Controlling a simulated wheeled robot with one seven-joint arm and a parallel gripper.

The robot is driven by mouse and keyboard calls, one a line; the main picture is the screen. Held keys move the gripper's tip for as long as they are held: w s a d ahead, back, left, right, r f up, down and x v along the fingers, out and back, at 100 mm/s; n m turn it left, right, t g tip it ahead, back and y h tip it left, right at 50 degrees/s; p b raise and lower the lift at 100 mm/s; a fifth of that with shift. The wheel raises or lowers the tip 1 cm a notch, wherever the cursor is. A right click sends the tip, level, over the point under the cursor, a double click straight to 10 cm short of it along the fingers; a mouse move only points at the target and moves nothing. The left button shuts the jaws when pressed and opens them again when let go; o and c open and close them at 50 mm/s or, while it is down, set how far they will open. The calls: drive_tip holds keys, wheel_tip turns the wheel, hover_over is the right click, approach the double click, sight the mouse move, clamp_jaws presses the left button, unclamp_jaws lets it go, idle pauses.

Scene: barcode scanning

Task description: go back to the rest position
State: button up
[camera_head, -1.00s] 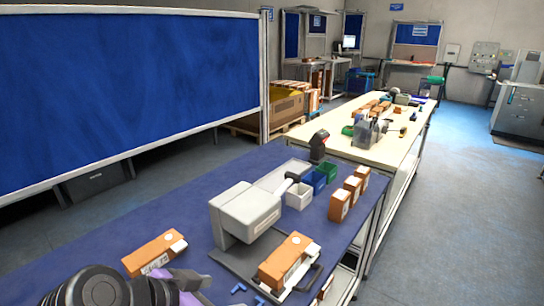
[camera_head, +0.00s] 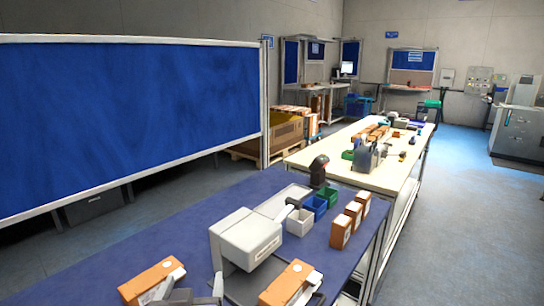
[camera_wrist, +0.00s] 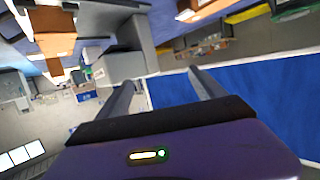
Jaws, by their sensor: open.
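My gripper (camera_head: 197,291) shows at the bottom edge of the head view, its grey fingers apart and nothing between them. In the wrist view the two dark fingers (camera_wrist: 162,82) stand wide apart and empty, with blue panel and floor behind them. In the head view the fingers are in front of an orange box (camera_head: 152,280) on the blue-topped table (camera_head: 120,254), at its near left, and partly overlap it. I cannot tell whether they touch it. The rest of my arm is below the frame.
A grey-white machine (camera_head: 245,238) stands on the table, with an orange box (camera_head: 290,284) at its front. White, blue and green bins (camera_head: 300,222), a dark scanner (camera_head: 318,172) and more orange boxes (camera_head: 341,232) stand farther back. A large blue panel (camera_head: 130,120) rises at the left.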

drive_tip(key=s+d+f+n+t+y, duration=0.1)
drive_tip(key=s+d+f+n+y, duration=0.25)
drive_tip(key=s+d, duration=0.45)
drive_tip(key=s+d+f+n+t+y, duration=0.15)
drive_tip(key=s+d+f, duration=0.35)
drive_tip(key=d, duration=0.5)
drive_tip(key=s+d+m+h, duration=0.2)
drive_tip(key=s+d, duration=0.3)
drive_tip(key=s, duration=0.4)
drive_tip(key=s+d+m+g+h, duration=0.1)
drive_tip(key=s+d+m+h, duration=0.1)
drive_tip(key=s+d, duration=0.4)
drive_tip(key=s+d+m+g+h, duration=0.1)
drive_tip(key=s+d, duration=0.5)
drive_tip(key=s, duration=0.6)
drive_tip(key=shift+s+d+f+m+h, duration=0.2)
drive_tip(key=shift+f+m+h, duration=0.25)
drive_tip(key=shift+m+h, duration=0.4)
